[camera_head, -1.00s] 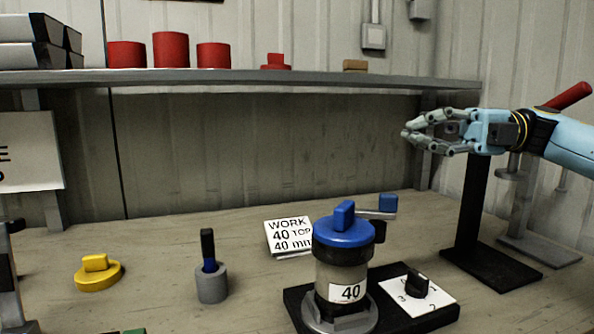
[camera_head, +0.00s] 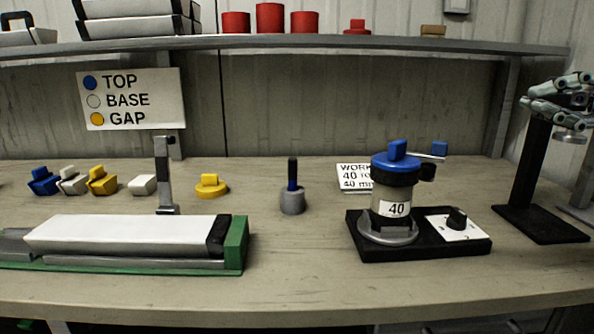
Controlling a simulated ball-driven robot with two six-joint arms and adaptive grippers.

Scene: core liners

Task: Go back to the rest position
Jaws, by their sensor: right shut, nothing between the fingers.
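My right gripper (camera_head: 548,98) is at the right edge of the head view, raised above the bench in front of a black stand. Its fingers are closed together and hold nothing. The rest of my right arm is cut off by the picture edge. My left gripper does not show. A jar with a blue lid (camera_head: 395,163) and a "40" label stands on a black base (camera_head: 418,248) with a dial plate (camera_head: 463,228), left of and below my right gripper and apart from it.
A white core liner (camera_head: 125,233) lies in a green-ended tray (camera_head: 236,246) at the left. Blue, white and yellow pieces (camera_head: 102,180) stand behind it. A yellow knobbed cap (camera_head: 211,187) and a grey holder (camera_head: 292,202) are mid-bench. A shelf (camera_head: 360,43) runs above. The bench front is clear.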

